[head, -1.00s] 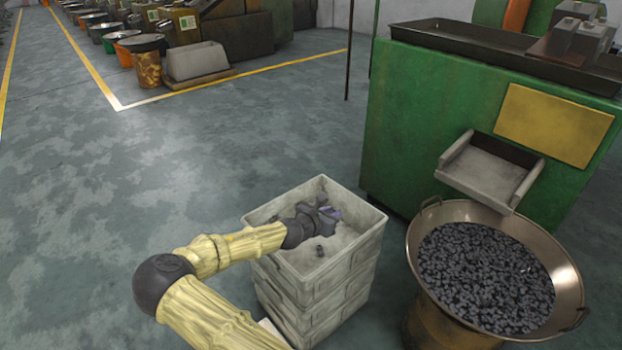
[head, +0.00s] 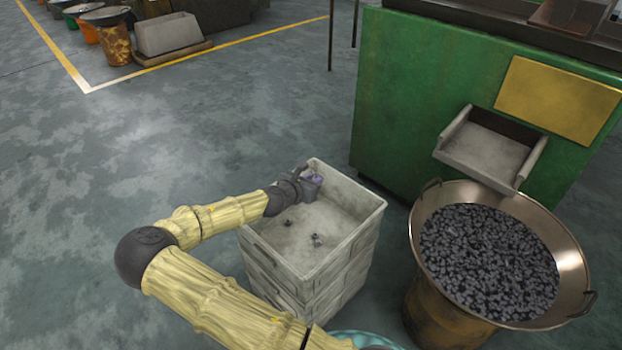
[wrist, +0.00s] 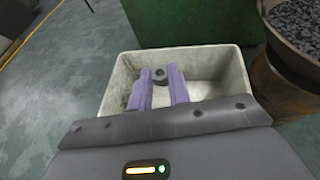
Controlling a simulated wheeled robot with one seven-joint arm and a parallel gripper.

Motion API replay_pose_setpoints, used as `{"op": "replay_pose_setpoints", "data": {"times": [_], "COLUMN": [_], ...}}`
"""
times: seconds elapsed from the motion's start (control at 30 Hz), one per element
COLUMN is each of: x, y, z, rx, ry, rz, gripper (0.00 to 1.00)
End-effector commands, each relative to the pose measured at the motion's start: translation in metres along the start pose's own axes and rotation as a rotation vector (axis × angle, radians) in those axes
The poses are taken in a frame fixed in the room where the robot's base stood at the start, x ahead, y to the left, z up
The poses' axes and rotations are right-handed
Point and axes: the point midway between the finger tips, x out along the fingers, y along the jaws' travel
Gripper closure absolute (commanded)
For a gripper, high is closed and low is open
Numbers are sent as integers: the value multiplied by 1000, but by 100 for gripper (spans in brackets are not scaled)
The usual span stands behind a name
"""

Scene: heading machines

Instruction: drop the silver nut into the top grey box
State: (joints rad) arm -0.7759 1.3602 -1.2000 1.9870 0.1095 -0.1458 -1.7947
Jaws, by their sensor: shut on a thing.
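The top grey box (head: 352,238) is open and sits uppermost on a stack of similar boxes on the floor; its rim also shows in the wrist view (wrist: 232,72). My gripper (head: 313,182) is over the far left part of the box. In the wrist view, its purple fingers (wrist: 160,76) are shut on the silver nut (wrist: 159,73), a small dark grey ring near the fingertips. The nut cannot be made out in the head view. Two small dark pieces, one on the left (head: 288,223) and one nearer the middle (head: 316,240), lie on the box floor.
A wide metal pan (head: 572,245) full of dark small parts stands on a rusty drum (head: 440,308) to the right. A green machine (head: 420,110) with a grey chute (head: 485,155) stands behind. The floor left of the boxes is clear.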

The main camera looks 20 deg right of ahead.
Motion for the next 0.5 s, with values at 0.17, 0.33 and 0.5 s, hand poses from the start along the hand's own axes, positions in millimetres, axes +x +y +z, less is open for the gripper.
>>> {"op": "replay_pose_setpoints", "data": {"times": [0.17, 0.33, 0.5], "x": [3, 9, 12], "y": [0, 0, 4], "z": [-6, -21, -38], "rx": [0, 1, -2], "ry": [0, 0, 0], "rz": [0, -1, 7], "gripper": [100, 100, 100]}}
